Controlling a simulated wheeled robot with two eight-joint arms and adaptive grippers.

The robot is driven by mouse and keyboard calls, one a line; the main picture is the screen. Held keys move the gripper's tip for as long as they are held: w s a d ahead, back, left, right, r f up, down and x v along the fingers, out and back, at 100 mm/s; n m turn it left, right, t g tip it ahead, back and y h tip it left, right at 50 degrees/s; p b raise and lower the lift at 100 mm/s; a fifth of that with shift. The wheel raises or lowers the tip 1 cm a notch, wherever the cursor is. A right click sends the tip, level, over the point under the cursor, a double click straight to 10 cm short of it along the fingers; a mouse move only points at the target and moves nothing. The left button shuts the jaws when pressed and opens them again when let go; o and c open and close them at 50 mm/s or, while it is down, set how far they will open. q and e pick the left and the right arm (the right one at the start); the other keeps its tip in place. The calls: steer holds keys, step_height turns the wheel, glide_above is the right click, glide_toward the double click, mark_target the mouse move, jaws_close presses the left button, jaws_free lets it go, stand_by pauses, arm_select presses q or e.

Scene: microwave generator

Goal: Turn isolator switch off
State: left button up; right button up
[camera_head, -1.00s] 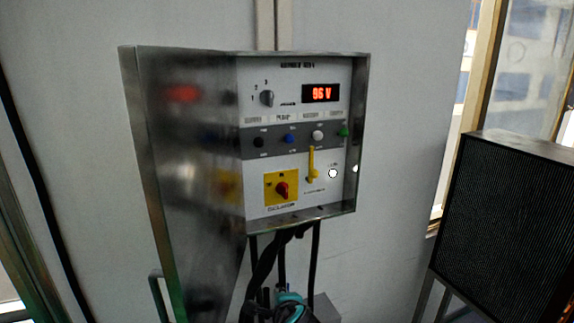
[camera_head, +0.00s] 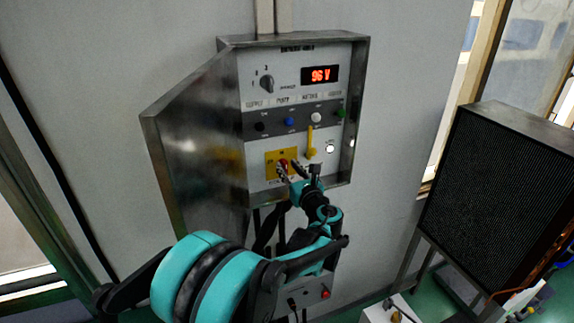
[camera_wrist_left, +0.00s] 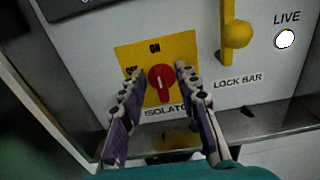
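In the head view the yellow plate (camera_head: 271,157) is partly covered by my gripper. My left gripper (camera_head: 287,167) is at the switch. In the left wrist view its fingers (camera_wrist_left: 155,82) are apart, one on each side of the knob. I cannot tell whether they touch it. My right gripper is not in view.
A yellow lock bar (camera_wrist_left: 235,38) hangs upright right of the switch, close to the right finger. A white "LIVE" light (camera_wrist_left: 285,39) is beyond it. A black grilled box (camera_head: 500,190) stands right.

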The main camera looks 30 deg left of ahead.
arm_select(q)
steer(key=shift+w+a, duration=0.35)
steer(key=shift+a, duration=0.15)
jaws_close()
